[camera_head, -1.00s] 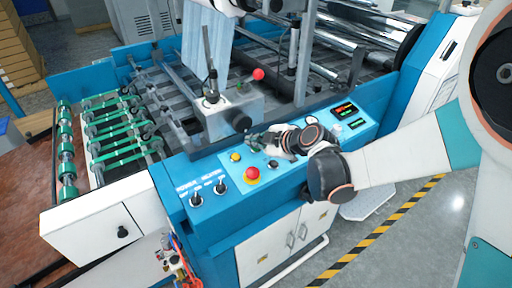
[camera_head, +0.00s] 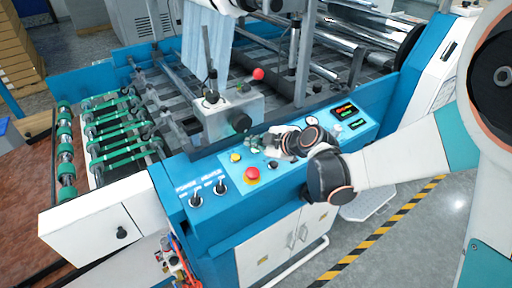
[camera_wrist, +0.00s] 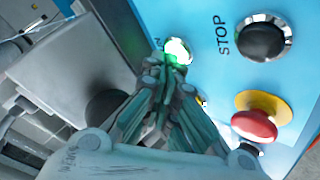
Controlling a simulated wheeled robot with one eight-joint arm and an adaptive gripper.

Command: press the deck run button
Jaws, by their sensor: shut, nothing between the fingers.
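The lit green button (camera_wrist: 178,50) is in the wrist view, in a metal ring on the light blue panel. Its label is mostly hidden; only a last letter like N shows. My gripper (camera_wrist: 172,76) is shut and empty, its fingertips overlapping the button's lower edge. I cannot tell whether they touch it. In the head view my gripper (camera_head: 252,144) is low over the control panel (camera_head: 292,178) and hides the green button. The black STOP button (camera_wrist: 265,38) is to the right in the wrist view; it also shows in the head view (camera_head: 272,165).
A red mushroom button on a yellow base (camera_wrist: 255,122) is close to the right of my fingers; it also shows in the head view (camera_head: 252,174). A yellow button (camera_head: 235,157) is nearby. A grey box (camera_head: 228,112) with a black knob stands behind the panel.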

